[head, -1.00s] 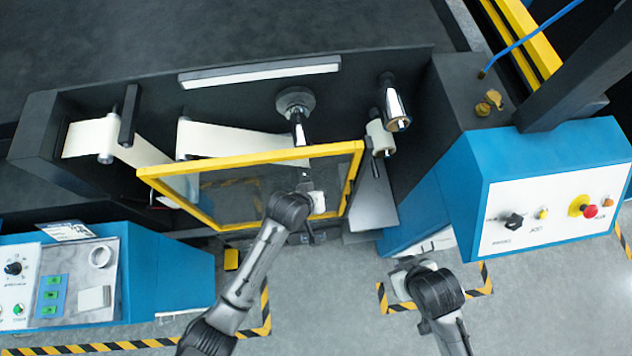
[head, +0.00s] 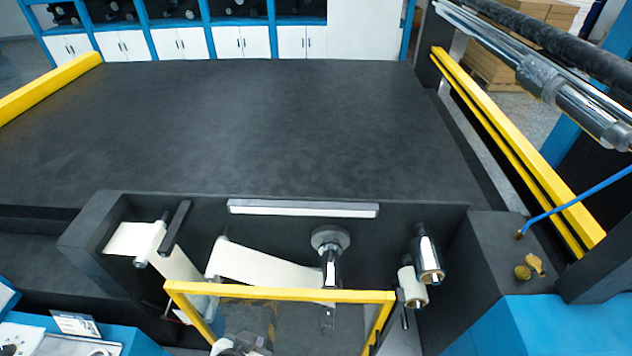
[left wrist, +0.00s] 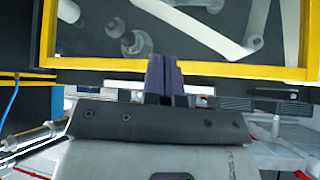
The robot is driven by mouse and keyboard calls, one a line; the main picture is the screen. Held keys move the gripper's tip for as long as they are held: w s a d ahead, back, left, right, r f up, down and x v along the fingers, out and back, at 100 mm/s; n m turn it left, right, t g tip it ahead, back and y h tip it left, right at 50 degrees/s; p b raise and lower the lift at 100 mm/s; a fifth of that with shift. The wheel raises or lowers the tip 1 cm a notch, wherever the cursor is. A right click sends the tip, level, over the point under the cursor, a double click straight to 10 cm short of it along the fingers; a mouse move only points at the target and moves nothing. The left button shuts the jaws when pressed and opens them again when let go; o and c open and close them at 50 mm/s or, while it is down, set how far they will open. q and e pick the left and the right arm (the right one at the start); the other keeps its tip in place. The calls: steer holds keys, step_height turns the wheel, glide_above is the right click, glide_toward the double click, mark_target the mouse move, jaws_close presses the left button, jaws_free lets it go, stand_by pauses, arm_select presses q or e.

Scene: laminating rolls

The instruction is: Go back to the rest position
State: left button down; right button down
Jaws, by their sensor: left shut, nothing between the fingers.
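My left gripper (head: 242,345) shows only partly at the bottom edge of the head view, by the lower part of the yellow-framed clear guard (head: 280,295). In the left wrist view its dark fingers (left wrist: 163,76) are together with nothing between them. Their tips are at the guard's yellow bar (left wrist: 215,69) in that picture; I cannot tell whether they touch it. My right arm and gripper are out of view.
Behind the guard are white film rolls (head: 265,267), a round-flanged shaft (head: 330,240) and a shiny roller (head: 427,258). A wide dark machine bed (head: 260,130) lies beyond, with a yellow rail (head: 520,150) on its right.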

arm_select(q)
steer(key=s+a+f+n+g+y, duration=0.1)
steer(key=s+a+f+g, duration=0.1)
steer(key=s, duration=0.7)
steer(key=s+a+f+n+g+y+p, duration=0.1)
steer(key=s+a+f, duration=0.4)
steer(key=s+a, duration=0.2)
steer(key=s, duration=0.2)
steer(key=shift+s+f+g, duration=0.2)
steer(key=shift+s+g, duration=0.15)
steer(key=shift+g, duration=0.05)
steer(key=shift+a, duration=0.1)
